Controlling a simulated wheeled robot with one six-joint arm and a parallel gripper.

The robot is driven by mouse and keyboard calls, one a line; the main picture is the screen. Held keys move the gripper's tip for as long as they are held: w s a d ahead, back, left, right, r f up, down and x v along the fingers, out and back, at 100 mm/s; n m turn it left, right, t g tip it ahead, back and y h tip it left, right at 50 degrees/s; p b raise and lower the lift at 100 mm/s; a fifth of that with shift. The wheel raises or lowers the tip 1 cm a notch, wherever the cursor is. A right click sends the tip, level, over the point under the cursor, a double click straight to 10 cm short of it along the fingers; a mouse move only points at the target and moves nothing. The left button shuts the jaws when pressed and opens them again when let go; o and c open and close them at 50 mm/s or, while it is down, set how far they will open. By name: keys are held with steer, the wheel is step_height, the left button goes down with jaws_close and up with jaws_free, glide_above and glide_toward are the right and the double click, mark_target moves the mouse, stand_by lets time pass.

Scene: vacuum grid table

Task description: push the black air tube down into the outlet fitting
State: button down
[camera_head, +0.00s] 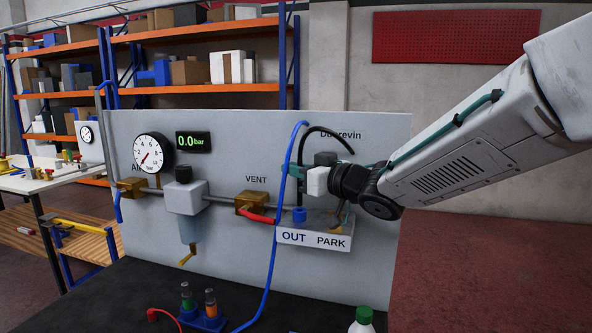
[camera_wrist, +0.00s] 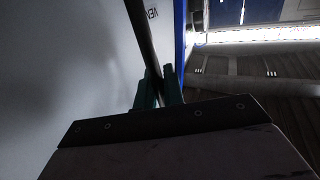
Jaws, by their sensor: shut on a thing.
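The black air tube (camera_head: 322,129) arcs above my gripper in the head view. In the wrist view the tube (camera_wrist: 142,35) runs down between the two green fingers. My gripper (camera_head: 297,171) is shut on it and stands above the outlet fitting. The outlet fitting (camera_head: 299,215) is a blue ring on the white block marked OUT and PARK. The wrist view (camera_wrist: 157,90) does not show the fitting.
A blue hose (camera_head: 268,270) passes close left of the fitting. The grey panel (camera_head: 380,200) stands behind. The gauge (camera_head: 152,154) and the 0.0 bar display (camera_head: 193,142) are at left.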

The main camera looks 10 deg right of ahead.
steer(key=shift+f, duration=1.5)
stand_by(1.6)
steer(key=c, duration=1.4)
jaws_free()
steer(key=shift+c, duration=0.2)
